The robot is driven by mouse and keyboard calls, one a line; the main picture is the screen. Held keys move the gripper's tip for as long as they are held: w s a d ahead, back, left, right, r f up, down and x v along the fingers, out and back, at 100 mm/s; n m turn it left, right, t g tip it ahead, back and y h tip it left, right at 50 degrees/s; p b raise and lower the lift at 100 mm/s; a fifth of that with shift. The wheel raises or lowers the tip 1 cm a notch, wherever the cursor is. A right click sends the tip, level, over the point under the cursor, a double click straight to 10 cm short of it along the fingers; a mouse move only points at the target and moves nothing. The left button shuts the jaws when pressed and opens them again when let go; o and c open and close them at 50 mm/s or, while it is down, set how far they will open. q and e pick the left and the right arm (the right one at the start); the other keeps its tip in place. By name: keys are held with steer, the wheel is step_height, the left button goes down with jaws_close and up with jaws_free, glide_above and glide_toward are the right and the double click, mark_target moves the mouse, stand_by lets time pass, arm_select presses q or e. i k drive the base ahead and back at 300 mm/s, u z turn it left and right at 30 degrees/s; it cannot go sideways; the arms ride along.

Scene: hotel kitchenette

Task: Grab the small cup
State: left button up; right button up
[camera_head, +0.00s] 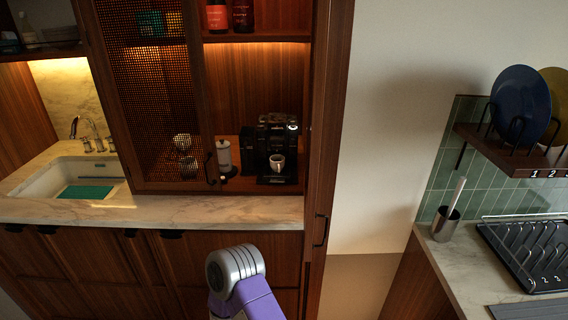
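A small white cup (277,161) stands on the front of a black coffee machine (272,135), in the open right part of the wooden cabinet. Two more cup-like items (182,142) show dimly behind the mesh door to the left, partly hidden by the mesh. Neither of my grippers is in view. Only a purple and grey link of one of my arms shows at the bottom middle, well below and in front of the cup.
A mesh cabinet door (155,95) stands left of the coffee machine. A white canister (224,156) is beside the machine. The marble counter (240,211) is clear in front. A sink (65,178) is at left; a dish rack (530,250) is at right.

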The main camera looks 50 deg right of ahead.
mark_target(278, 166)
steer(key=u, duration=0.75)
steer(key=i, duration=0.75)
steer(key=z, duration=2.35)
